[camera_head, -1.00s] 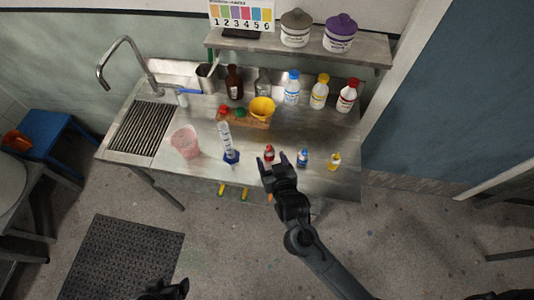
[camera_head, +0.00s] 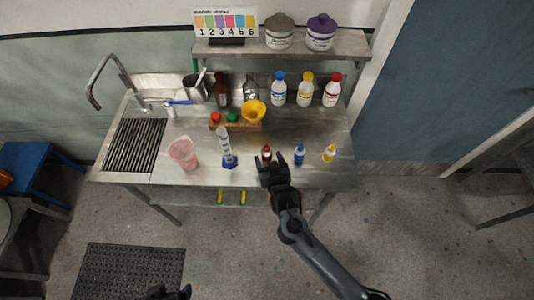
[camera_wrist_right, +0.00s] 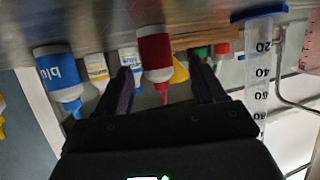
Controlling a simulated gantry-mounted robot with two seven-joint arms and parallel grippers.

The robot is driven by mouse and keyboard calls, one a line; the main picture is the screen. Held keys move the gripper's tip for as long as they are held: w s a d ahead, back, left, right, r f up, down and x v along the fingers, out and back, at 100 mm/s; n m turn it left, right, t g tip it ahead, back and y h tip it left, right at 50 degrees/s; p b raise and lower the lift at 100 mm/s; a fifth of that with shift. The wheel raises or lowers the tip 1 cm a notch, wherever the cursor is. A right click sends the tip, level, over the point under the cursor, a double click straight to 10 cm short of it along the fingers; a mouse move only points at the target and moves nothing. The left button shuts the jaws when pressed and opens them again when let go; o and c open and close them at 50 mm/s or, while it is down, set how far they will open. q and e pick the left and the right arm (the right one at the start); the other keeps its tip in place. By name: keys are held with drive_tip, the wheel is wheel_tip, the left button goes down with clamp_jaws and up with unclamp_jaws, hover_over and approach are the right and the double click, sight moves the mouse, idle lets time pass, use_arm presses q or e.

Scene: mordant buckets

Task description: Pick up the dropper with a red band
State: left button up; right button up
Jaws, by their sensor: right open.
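The dropper with a red band (camera_head: 266,150) stands near the front edge of the steel counter. In the right wrist view, which is upside down, its red-banded body (camera_wrist_right: 154,52) and red tip show between the two dark fingers. My right gripper (camera_head: 271,161) is open at the counter's front edge, close to the dropper. Its spread fingers also show in the wrist view (camera_wrist_right: 163,88), with nothing clamped between them. My left gripper (camera_head: 168,292) is only partly in view at the bottom edge, and its jaws cannot be made out.
A blue-banded dropper (camera_head: 299,154) and a yellow-banded one (camera_head: 329,153) stand to the right. A graduated cylinder (camera_head: 226,150) on a blue base stands to the left, beyond it a pink beaker (camera_head: 183,153). A wooden rack (camera_head: 238,126) and yellow funnel (camera_head: 253,111) are behind.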

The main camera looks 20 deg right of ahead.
sight(268, 157)
drive_tip(key=shift+x, duration=2.4)
drive_tip(key=shift+s+d+f, duration=0.1)
drive_tip(key=shift+d+f, duration=0.05)
drive_tip(key=shift+f, duration=0.05)
drive_tip(key=c, duration=1.1)
drive_tip(key=shift+c, duration=0.2)
drive_tip(key=shift+r, duration=0.1)
